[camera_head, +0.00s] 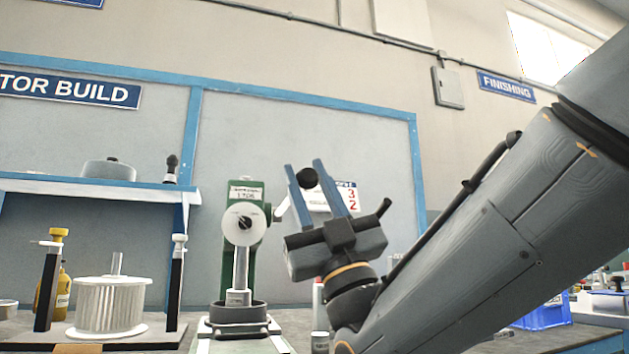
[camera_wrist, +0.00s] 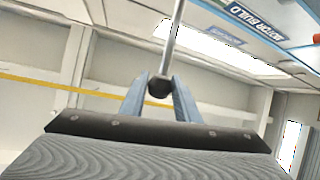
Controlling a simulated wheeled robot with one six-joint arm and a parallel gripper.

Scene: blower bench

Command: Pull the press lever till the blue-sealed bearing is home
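The green arbor press (camera_head: 247,190) stands at the centre of the bench, with a round pale dial-like hub (camera_head: 243,223) on its front. Its silver ram (camera_head: 240,270) points down to a dark round holder (camera_head: 238,312). I cannot make out the blue-sealed bearing there. The pale lever runs up and right from the press to a black ball knob (camera_head: 307,178). My gripper (camera_head: 306,174) has its two blue fingers on either side of the knob. In the wrist view, the knob (camera_wrist: 160,87) fills the gap between the fingertips, and the lever rod (camera_wrist: 175,40) extends up from it.
A white finned rotor (camera_head: 110,305) stands on a plate at left between two black posts. A blue-edged shelf (camera_head: 90,186) hangs above it. A blue bin (camera_head: 545,312) sits at right behind my arm. Small bottles stand just right of the press.

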